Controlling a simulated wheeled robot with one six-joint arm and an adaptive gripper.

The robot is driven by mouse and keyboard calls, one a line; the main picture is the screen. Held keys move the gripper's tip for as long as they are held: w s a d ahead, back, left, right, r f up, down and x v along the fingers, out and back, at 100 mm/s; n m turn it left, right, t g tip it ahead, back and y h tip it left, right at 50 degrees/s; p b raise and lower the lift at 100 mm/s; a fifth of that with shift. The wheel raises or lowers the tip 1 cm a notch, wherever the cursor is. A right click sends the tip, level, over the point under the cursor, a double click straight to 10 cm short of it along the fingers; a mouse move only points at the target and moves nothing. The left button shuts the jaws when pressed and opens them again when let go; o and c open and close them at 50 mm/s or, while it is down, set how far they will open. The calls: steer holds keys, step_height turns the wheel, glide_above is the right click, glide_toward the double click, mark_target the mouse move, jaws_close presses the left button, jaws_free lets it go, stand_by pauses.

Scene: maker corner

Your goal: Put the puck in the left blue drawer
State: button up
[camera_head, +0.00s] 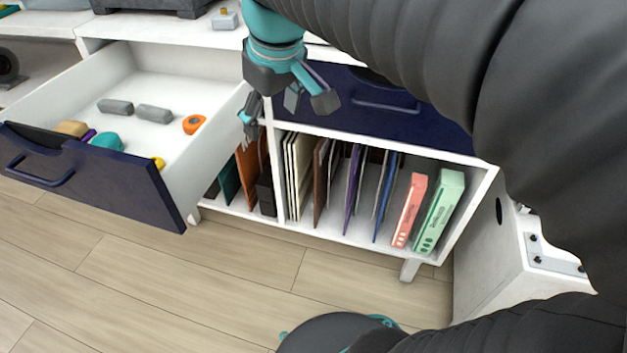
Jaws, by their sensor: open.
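The left blue drawer (112,188) is pulled out at the left, with a dark navy front and white inside. An orange round piece with a dark centre (194,124), which looks like the puck, lies on the drawer's floor near its right wall. My gripper (286,108) is open and empty, just right of the drawer's right wall and in front of the cabinet. It is apart from the orange piece. Nothing shows between its fingers.
The drawer also holds two grey blocks (154,114), a teal piece (106,141), a tan block (71,128) and a yellow piece (158,162). The right blue drawer (395,112) is shut. Folders and boxes (438,212) stand below it. The wooden floor (200,290) in front is clear.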

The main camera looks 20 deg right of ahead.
steer(key=s+d+f+m+t, duration=0.2)
steer(key=s+d+f+m, duration=0.2)
steer(key=s+f, duration=0.6)
steer(key=shift+s+d+f+m, duration=0.15)
steer(key=shift+s+f+m, duration=0.25)
steer(key=shift+s+m, duration=0.3)
